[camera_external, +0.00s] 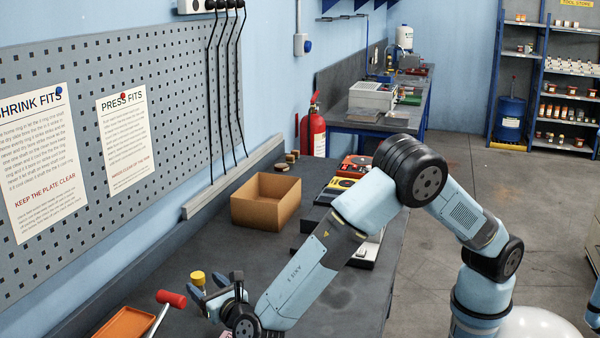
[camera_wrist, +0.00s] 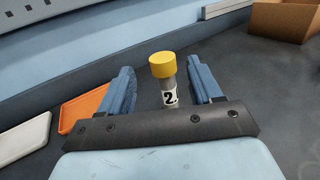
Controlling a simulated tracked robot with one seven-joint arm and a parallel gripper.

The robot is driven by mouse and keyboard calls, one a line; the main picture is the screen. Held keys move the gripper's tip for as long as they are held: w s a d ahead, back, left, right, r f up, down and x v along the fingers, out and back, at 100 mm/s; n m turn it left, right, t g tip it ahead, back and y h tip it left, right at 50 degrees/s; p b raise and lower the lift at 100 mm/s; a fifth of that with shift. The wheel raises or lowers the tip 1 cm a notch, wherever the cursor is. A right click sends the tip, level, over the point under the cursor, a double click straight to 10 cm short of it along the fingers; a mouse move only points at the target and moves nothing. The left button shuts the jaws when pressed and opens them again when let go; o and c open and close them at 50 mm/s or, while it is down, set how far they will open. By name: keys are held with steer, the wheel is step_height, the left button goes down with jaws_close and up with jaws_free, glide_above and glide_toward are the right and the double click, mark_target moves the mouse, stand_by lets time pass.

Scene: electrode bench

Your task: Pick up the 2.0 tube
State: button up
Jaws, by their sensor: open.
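The tube (camera_wrist: 168,88) has a yellow cap and a white label reading "2." with the rest cut off by my gripper. It stands upright on the dark bench in the wrist view. My gripper (camera_wrist: 163,85) is open, with one blue finger on each side of the tube. A gap shows between the tube and each finger. In the external view the yellow cap (camera_external: 197,278) shows just beyond my gripper (camera_external: 212,290). The tube's lower end is hidden behind the gripper's dark bar in the wrist view.
An orange tray (camera_wrist: 84,108) and a pale flat piece (camera_wrist: 24,138) lie to the left. A red-ended lever (camera_external: 172,299) stands close to my gripper in the external view. An open cardboard box (camera_external: 265,202) sits farther along the bench. A pegboard wall (camera_external: 170,100) runs behind.

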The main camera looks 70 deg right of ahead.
mark_target(201, 280)
steer(key=shift+x, duration=2.6)
steer(key=shift+s+d+f, duration=0.1)
steer(key=shift+f, duration=0.05)
steer(key=shift+c, duration=0.4)
jaws_close()
